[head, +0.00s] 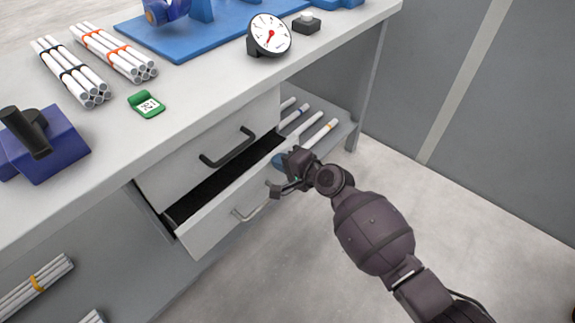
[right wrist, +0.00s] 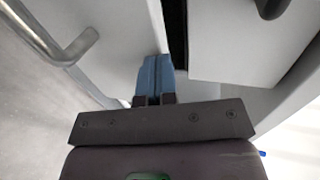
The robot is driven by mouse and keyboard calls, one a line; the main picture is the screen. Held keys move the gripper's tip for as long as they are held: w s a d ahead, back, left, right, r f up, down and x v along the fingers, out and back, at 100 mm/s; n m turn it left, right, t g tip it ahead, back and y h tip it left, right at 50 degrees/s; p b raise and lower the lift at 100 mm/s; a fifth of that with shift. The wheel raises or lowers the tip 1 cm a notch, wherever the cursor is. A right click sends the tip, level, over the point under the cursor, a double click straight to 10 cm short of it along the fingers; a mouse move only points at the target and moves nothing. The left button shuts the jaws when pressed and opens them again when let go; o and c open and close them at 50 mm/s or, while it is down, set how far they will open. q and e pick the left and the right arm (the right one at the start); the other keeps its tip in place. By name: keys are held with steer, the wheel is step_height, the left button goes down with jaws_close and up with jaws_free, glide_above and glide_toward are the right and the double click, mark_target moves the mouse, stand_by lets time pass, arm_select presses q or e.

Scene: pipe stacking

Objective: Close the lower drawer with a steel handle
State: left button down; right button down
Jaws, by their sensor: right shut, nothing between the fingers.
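The lower drawer (head: 200,230) stands partly open under the workbench, with a dark interior showing behind its pale front. Its steel handle (head: 250,208) is on the front face and also shows at the left of the right wrist view (right wrist: 50,35). My right gripper (head: 281,162) is by the right end of this drawer's front. In the right wrist view its blue fingers (right wrist: 154,75) are together and empty, over the end of the drawer front (right wrist: 118,35), to the side of the handle. I cannot tell whether they touch it. My left gripper is not in view.
The upper drawer (head: 210,160) with a black handle (head: 228,147) is shut above. Loose pipes (head: 318,133) lie on a low shelf at right. The benchtop (head: 190,115) holds pipe bundles (head: 115,52), a gauge (head: 269,36) and a blue block (head: 55,145). The floor in front is clear.

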steer(key=shift+w+a, duration=0.85)
steer(key=shift+a, duration=0.25)
